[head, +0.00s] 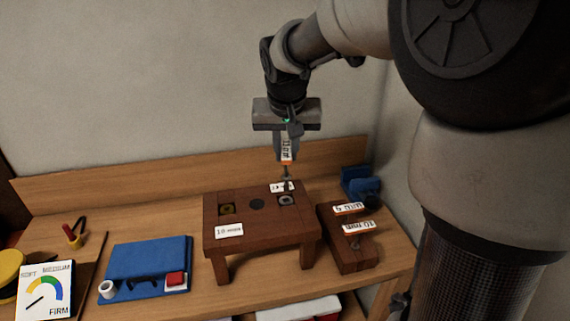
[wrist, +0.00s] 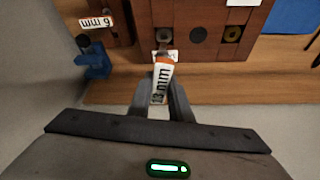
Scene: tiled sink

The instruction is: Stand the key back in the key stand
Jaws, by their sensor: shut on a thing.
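My gripper (head: 287,141) is shut on a key with a white "13 mm" label and orange edge (head: 286,155). The key hangs upright, its dark shaft pointing down over the back right of the brown bench (head: 262,233), near the grey-ringed socket (head: 287,200). I cannot tell whether the tip touches the bench. In the wrist view the key (wrist: 162,82) is between the fingertips (wrist: 161,88). The brown key stand (head: 348,260) is right of the bench and holds two labelled keys, one "10 mm" (head: 357,227) and one that looks like "6 mm" (head: 348,209).
The bench also has a yellow-ringed socket (head: 227,209) and a dark centre hole (head: 256,204). A blue holder (head: 360,183) stands behind the key stand, by the wall.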

